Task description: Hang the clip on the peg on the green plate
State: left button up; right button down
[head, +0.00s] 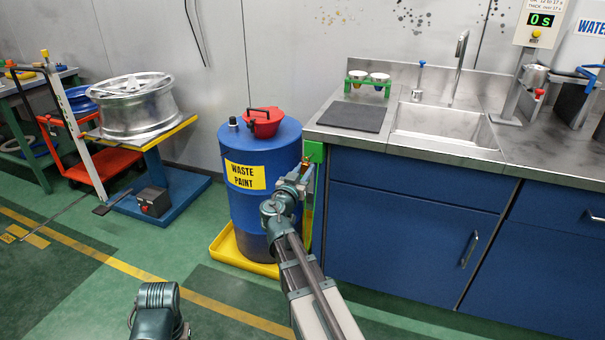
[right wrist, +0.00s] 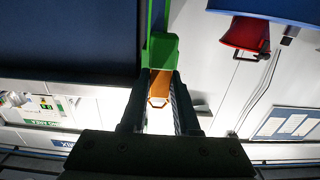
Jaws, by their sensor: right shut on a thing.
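The green plate (head: 314,152) is fixed at the left end of the blue counter, near its top edge. It also shows in the right wrist view (right wrist: 160,48), just beyond my fingertips. My right gripper (head: 305,173) is at the plate, between the drum and the cabinet. In the right wrist view my right gripper (right wrist: 161,80) is shut on the orange clip (right wrist: 159,88), which sits between the fingers and reaches the green part. The peg cannot be made out, so I cannot tell whether the clip is around it. My left gripper is out of view; only part of my left arm shows.
A blue waste paint drum (head: 270,205) with a red funnel (head: 263,122) on top stands in a yellow tray (head: 228,248), close to the left of my right arm. The blue cabinet (head: 400,230) is close on its right. The floor at left front is clear.

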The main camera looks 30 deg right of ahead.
jog(key=shift+f+x, duration=0.2)
jog(key=shift+x, duration=1.35)
jog(key=shift+w+d+f+b, duration=0.35)
jog(key=shift+d+f+b, duration=0.1)
jog(key=shift+b, duration=0.1)
jog(key=c, duration=0.6)
grip_release()
jog(key=shift+v, duration=6.9)
